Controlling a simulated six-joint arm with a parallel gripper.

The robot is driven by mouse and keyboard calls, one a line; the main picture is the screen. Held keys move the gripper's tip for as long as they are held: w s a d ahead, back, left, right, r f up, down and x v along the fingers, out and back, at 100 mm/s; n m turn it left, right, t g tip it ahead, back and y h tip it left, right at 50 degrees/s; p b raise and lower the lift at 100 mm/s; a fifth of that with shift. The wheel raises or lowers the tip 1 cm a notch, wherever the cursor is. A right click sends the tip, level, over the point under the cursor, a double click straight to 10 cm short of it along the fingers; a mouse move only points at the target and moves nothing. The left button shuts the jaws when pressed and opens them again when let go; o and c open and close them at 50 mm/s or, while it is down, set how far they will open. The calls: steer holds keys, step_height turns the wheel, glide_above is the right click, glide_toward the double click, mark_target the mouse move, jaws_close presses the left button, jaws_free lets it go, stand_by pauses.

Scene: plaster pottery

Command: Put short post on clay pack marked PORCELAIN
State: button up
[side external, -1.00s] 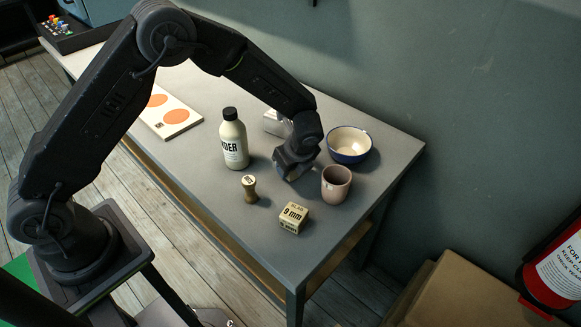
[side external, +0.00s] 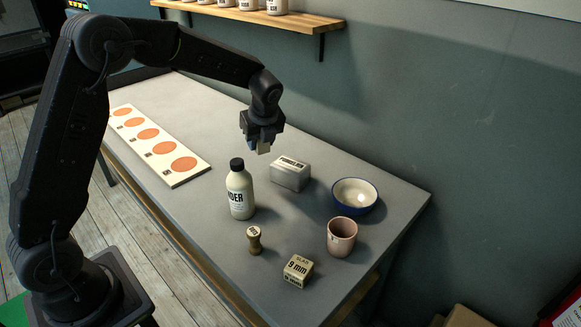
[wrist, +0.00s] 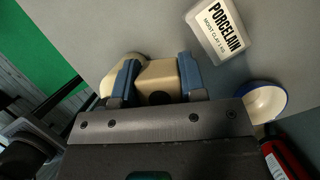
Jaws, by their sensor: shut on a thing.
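The clay pack marked PORCELAIN (side external: 289,177) is a white and grey block lying on the table behind and right of the bottle. In the wrist view the pack (wrist: 222,30) is at the top right, its label readable and its top clear. My gripper (side external: 261,143) is in the air above the table, left of and higher than the pack in the side view. It is shut on a small cream post (side external: 264,148). In the wrist view the post (wrist: 158,76) sits between the blue fingertips of my gripper (wrist: 158,82), with a dark round spot on its near face.
A black-capped bottle (side external: 240,192) stands just in front of the pack. A blue-rimmed bowl (side external: 355,196), pink cup (side external: 342,237), wooden stamp (side external: 254,241) and 9 mm block (side external: 298,271) stand nearby. A board with orange discs (side external: 186,167) lies left. A shelf (side external: 250,16) is on the wall.

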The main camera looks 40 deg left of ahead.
steer(key=a+r, duration=0.3)
steer(key=a, duration=0.5)
glide_above(280, 164)
steer(key=d, duration=0.1)
steer(key=shift+m, duration=0.4)
steer(key=f, duration=0.7)
steer(key=shift+s+d, duration=0.1)
steer(key=shift+s, duration=0.25)
steer(key=shift+d+f, duration=0.1)
steer(key=shift+f, duration=1.95)
steer(key=shift+f, duration=0.15)
steer(key=o, duration=1)
